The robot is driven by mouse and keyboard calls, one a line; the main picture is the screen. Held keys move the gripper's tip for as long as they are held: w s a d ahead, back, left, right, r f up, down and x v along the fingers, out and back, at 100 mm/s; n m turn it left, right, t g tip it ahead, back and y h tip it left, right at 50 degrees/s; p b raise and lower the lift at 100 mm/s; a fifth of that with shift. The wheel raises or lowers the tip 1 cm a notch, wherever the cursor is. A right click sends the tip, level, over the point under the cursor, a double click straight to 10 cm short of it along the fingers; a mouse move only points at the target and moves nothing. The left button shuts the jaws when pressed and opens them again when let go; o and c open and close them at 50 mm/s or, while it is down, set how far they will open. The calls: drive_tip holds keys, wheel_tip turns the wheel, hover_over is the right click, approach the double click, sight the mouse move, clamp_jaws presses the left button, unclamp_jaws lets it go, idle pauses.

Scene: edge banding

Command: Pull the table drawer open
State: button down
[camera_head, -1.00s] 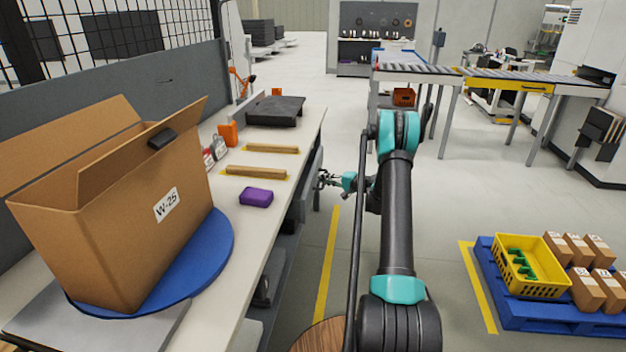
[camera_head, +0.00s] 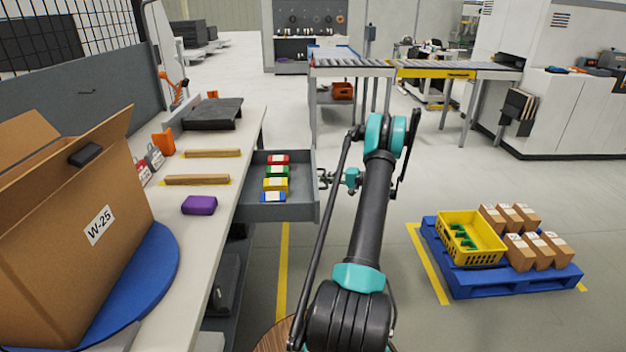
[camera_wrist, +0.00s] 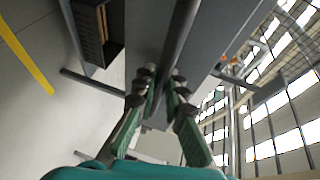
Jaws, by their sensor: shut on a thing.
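The grey table drawer (camera_head: 266,212) stands pulled out from the right side of the workbench (camera_head: 225,160) in the head view. Inside it lie several coloured blocks: red (camera_head: 277,160), green (camera_head: 277,171), yellow (camera_head: 275,184) and blue (camera_head: 273,197). My gripper (camera_head: 326,180) is at the drawer's outer front face. In the wrist view my gripper (camera_wrist: 162,92) is shut on the dark bar of the drawer handle (camera_wrist: 178,45). The fingertips lie on both sides of the bar. The arm partly covers the floor to the right of the drawer.
A large cardboard box (camera_head: 75,215) stands on a blue disc (camera_head: 150,272) on the bench. Two wooden strips and a purple block (camera_head: 199,205) lie on the benchtop. A blue pallet (camera_head: 520,280) with a yellow crate stands at right. Floor between is clear.

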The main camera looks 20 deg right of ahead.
drive_tip(key=shift+s+d, duration=0.2)
drive_tip(key=shift+d, duration=0.3)
drive_tip(key=shift+s+d, duration=0.15)
drive_tip(key=shift+d, duration=0.35)
drive_tip(key=c, duration=1.6)
unclamp_jaws()
drive_tip(key=shift+d, duration=0.1)
drive_tip(key=v, duration=1.1)
drive_tip(key=shift+s+d+r, duration=0.1)
drive_tip(key=shift+s+d, duration=0.15)
drive_tip(key=shift+s, duration=0.05)
